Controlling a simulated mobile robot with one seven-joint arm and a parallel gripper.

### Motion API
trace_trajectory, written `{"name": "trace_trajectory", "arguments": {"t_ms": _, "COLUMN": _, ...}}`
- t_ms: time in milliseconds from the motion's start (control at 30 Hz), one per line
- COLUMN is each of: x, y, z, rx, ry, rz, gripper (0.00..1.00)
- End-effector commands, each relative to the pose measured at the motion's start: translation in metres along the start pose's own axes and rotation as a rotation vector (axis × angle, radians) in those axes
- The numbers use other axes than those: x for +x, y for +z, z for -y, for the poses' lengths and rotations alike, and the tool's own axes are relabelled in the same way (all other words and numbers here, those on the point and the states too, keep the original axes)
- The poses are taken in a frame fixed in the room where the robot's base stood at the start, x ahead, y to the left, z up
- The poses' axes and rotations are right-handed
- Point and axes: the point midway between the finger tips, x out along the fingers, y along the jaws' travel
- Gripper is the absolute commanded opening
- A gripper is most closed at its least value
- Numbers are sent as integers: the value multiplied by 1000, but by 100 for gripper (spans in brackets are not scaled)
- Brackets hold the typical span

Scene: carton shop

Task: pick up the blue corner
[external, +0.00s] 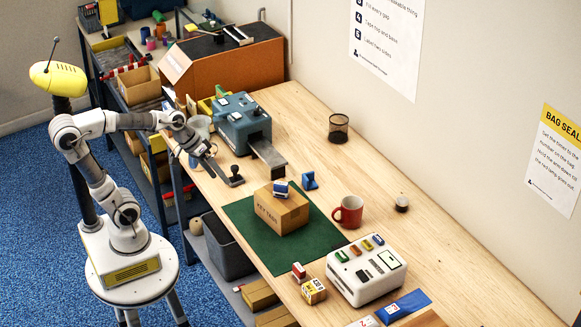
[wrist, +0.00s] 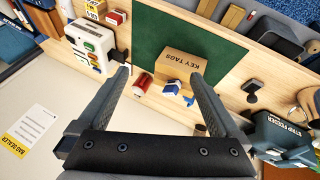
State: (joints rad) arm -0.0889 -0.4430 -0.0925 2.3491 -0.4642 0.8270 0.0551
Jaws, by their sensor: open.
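The blue corner (external: 309,180) is a small angled blue piece on the wooden table, just off the green mat's far edge. In the wrist view the blue corner (wrist: 189,101) lies between the fingers' lines, close to the right finger in the picture. My gripper (wrist: 160,74) is open and empty, its two dark fingers wide apart. In the external view my gripper (external: 212,168) is at the table's left side, well apart from the corner. A cardboard box marked KEY TAGS (external: 282,210) stands beside the corner, with a small blue-and-white block (external: 281,188) on top.
The box stands on a green mat (external: 240,215). A red mug (external: 349,212), a mesh cup (external: 339,127) and a white device (external: 368,270) are near. A blue-grey strip feeder (external: 241,122) and a black-handled stamp (external: 235,176) are closer to my gripper. Table behind the corner is clear.

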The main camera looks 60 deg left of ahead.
Motion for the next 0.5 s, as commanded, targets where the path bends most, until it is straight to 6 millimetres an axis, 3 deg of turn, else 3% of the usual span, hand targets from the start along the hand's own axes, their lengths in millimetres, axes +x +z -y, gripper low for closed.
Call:
{"name": "trace_trajectory", "arguments": {"t_ms": 200, "x": 32, "y": -64, "z": -52, "rx": -261, "ry": 214, "rz": 36, "gripper": 99}}
{"name": "trace_trajectory", "arguments": {"t_ms": 500, "x": 81, "y": -164, "z": -88, "rx": -701, "ry": 484, "rz": 45, "gripper": 99}}
